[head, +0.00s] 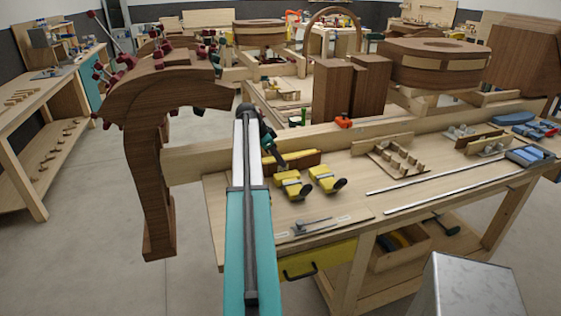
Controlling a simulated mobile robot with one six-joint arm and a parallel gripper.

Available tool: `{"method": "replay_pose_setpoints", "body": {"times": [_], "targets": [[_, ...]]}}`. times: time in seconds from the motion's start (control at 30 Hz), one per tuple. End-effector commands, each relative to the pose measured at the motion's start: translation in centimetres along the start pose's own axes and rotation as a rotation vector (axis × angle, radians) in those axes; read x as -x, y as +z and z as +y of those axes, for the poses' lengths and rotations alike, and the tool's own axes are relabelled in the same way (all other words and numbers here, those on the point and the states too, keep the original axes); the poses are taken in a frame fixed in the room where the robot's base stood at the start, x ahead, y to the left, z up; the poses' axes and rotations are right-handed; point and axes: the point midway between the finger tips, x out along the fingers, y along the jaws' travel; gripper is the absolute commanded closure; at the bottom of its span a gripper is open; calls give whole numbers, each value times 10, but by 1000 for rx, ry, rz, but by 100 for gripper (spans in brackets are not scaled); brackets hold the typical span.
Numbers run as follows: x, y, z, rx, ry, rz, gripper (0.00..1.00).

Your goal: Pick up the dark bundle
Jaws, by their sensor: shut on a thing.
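My arm, teal and white, reaches up the middle of the head view. My gripper (280,162) is dark and small at its far end, pointing down at the workbench (355,200). It is shut on what looks like the dark bundle (300,159), a low dark brown piece lying along the back of the bench top near its left end. The jaws are too small to make out their exact hold. Whether the bundle touches the bench cannot be told.
Two yellow clamps (291,185) (326,179) lie just in front of the gripper. A slotted wooden jig (398,160) and long metal bars (445,175) are to the right. A large curved brown wooden form (150,150) stands at the left. Floor at far left is clear.

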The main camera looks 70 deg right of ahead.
Motion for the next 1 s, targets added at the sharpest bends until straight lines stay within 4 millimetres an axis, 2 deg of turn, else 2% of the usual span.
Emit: {"method": "replay_pose_setpoints", "body": {"times": [0.27,0.7,1.0], "targets": [[23,-14,-2,-2,-5,2,100],[73,-42,-2,-1,-3,2,100],[86,-49,-1,-1,-2,1,100]]}}
